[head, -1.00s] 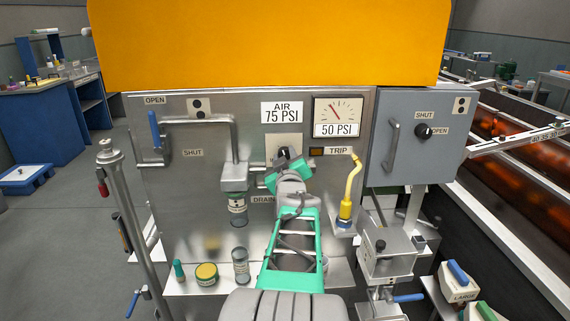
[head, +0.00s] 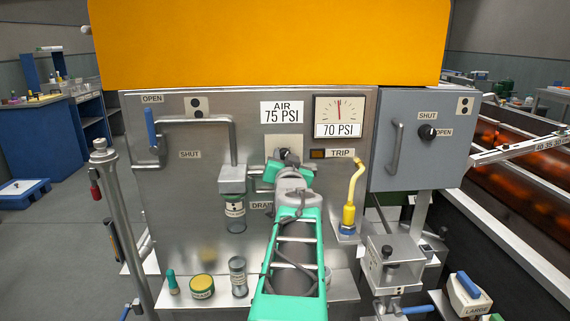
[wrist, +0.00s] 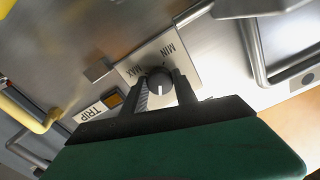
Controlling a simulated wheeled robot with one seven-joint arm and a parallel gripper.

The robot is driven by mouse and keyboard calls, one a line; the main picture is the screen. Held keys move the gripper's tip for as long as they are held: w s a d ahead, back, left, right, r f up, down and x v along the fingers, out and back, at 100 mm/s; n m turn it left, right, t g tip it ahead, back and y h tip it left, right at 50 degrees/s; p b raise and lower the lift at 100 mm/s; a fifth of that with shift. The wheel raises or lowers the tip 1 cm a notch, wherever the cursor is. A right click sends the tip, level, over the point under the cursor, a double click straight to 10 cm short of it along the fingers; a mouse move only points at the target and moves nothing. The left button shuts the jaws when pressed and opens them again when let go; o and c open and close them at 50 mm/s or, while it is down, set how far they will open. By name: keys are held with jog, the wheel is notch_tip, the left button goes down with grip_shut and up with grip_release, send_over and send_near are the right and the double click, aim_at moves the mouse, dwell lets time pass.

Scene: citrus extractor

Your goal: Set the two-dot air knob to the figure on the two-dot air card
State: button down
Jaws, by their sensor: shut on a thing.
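The air card (head: 282,112) on the steel panel reads AIR 75 PSI. The gauge (head: 339,116) beside it reads 70 PSI, its needle close to upright. The dark round knob (wrist: 159,82) sits on a plate marked MIN and MAX, with a white pointer line. My gripper (wrist: 161,92) is shut on the knob, one finger on each side in the wrist view. In the head view my gripper and arm hide most of the knob.
A bent pipe handle (head: 151,130) is at the left, marked OPEN and SHUT. A yellow hose (head: 351,195) stands right of my arm, below the TRIP lamp (head: 317,154). A grey box (head: 418,150) with its own knob is at the right. Jars stand on the lower shelf.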

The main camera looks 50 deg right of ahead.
jog(key=shift+m, duration=0.4)
jog(key=c, duration=1)
grip_release()
jog(key=shift+o, duration=0.2)
jog(key=v, duration=0.7)
jog(key=shift+s+a, duration=0.25)
